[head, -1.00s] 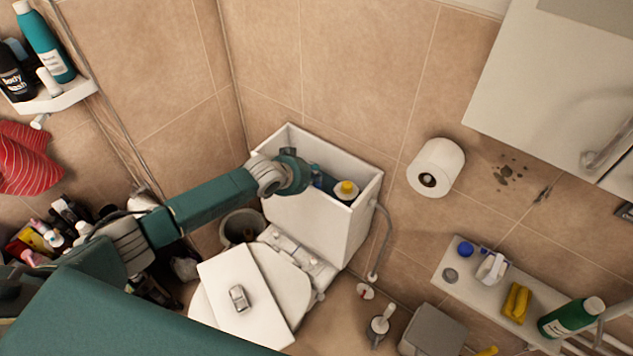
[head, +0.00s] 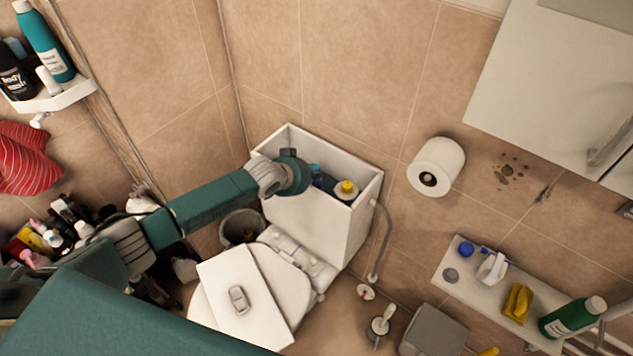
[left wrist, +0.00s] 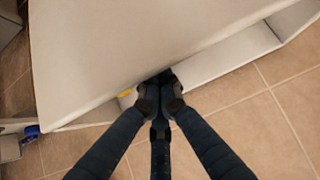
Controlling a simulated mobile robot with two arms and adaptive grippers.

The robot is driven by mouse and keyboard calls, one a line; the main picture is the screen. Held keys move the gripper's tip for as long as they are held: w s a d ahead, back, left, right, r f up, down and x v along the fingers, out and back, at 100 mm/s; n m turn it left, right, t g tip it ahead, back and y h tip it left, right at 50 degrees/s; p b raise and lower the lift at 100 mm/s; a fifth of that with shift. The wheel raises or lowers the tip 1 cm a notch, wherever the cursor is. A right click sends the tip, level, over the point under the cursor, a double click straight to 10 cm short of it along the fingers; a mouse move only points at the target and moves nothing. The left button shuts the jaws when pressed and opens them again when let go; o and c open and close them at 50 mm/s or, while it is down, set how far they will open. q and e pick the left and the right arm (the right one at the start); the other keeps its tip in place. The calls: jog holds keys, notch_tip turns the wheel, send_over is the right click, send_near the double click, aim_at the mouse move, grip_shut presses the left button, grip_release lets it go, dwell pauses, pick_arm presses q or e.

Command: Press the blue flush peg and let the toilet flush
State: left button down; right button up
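The white toilet tank (head: 316,229) stands open against the wall tiles, in the middle of the head view. My left arm reaches over its left end, and the wrist is at the tank's opening. My left gripper (left wrist: 160,90) has its dark fingers drawn together beside a white tank wall in the left wrist view. No object shows between the fingertips. A yellow-topped part (head: 346,188) stands further right inside. My right gripper is out of view.
A white panel (head: 227,290) with a small grey object (head: 238,299) lies across the toilet seat. A paper roll (head: 436,167) hangs right of the tank. A shelf (head: 459,284) with bottles is at the lower right. Clutter lies under my left arm.

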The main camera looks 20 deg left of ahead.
pick_arm(q)
jog(key=shift+s+a+f, duration=0.1)
jog(key=shift+s+f, duration=0.15)
jog(key=shift+f, duration=0.25)
jog(key=shift+s+f, duration=0.25)
jog(key=shift+f, duration=0.2)
jog(key=shift+a+r+p, duration=0.1)
jog(key=shift+r+p, duration=0.55)
jog(key=shift+p, duration=0.1)
jog(key=shift+r, duration=0.1)
jog(key=r+p, duration=0.4)
jog(key=r, duration=0.1)
jog(key=shift+w+r+p, duration=0.2)
jog(key=shift+r+p, duration=0.1)
jog(key=shift+p, duration=0.1)
dwell(0.4)
